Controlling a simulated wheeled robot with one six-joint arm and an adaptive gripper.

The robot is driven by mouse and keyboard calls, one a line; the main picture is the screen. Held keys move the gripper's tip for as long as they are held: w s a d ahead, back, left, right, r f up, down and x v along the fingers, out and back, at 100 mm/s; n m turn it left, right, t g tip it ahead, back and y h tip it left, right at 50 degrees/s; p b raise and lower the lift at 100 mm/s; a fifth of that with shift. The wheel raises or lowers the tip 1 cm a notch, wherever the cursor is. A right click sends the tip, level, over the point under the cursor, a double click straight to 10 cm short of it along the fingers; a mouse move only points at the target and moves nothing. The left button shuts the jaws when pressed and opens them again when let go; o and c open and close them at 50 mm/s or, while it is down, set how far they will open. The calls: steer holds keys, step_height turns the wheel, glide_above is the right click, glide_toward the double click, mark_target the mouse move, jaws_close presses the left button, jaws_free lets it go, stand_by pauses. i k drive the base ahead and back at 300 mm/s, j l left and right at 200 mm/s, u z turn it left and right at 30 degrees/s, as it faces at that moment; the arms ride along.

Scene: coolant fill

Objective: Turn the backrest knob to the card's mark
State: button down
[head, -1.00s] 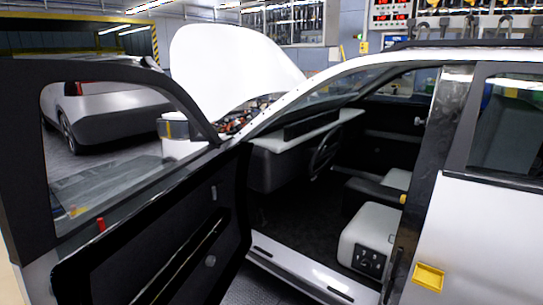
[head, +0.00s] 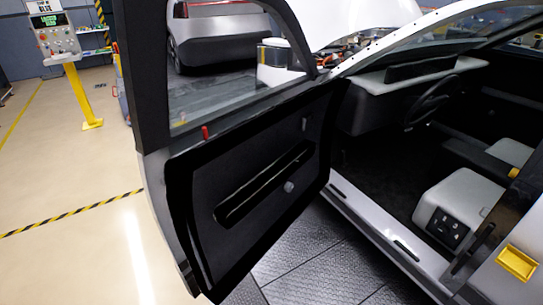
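The car seat (head: 455,200) shows light grey through the open front doorway at the right. A small dark panel (head: 446,228) with several small round controls sits on the seat's near side. I cannot tell which control is the backrest knob, or read any setting on it. No card with a mark can be made out. A yellow holder (head: 517,262) is on the car's side at the lower right. My gripper is not in view.
The open car door (head: 250,190) stands across the middle, with a round grey knob (head: 289,187) on its inner face. The sill (head: 385,235) edges the doorway. A yellow-posted control stand (head: 80,95) is at the far left. Floor at left is clear.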

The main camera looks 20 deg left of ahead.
mark_target(443, 231)
steer(key=z, duration=4.4)
steer(key=u, duration=0.35)
steer(key=k+j+u, duration=0.1)
steer(key=u, duration=0.4)
steer(key=j+u, duration=0.3)
steer(key=u, duration=0.15)
steer(key=j+u, duration=0.25)
steer(key=u, duration=0.25)
steer(key=j+u, duration=0.25)
steer(key=u, duration=0.2)
steer(key=i+j+u, duration=0.2)
steer(key=j, duration=0.35)
steer(key=i+j+u, duration=0.15)
steer(key=j, duration=0.35)
steer(key=i+j+u, duration=0.2)
steer(key=j, duration=0.3)
steer(key=i+j+u, duration=0.15)
steer(key=j, duration=0.3)
steer(key=i+j+u, duration=0.2)
steer(key=i+j, duration=0.15)
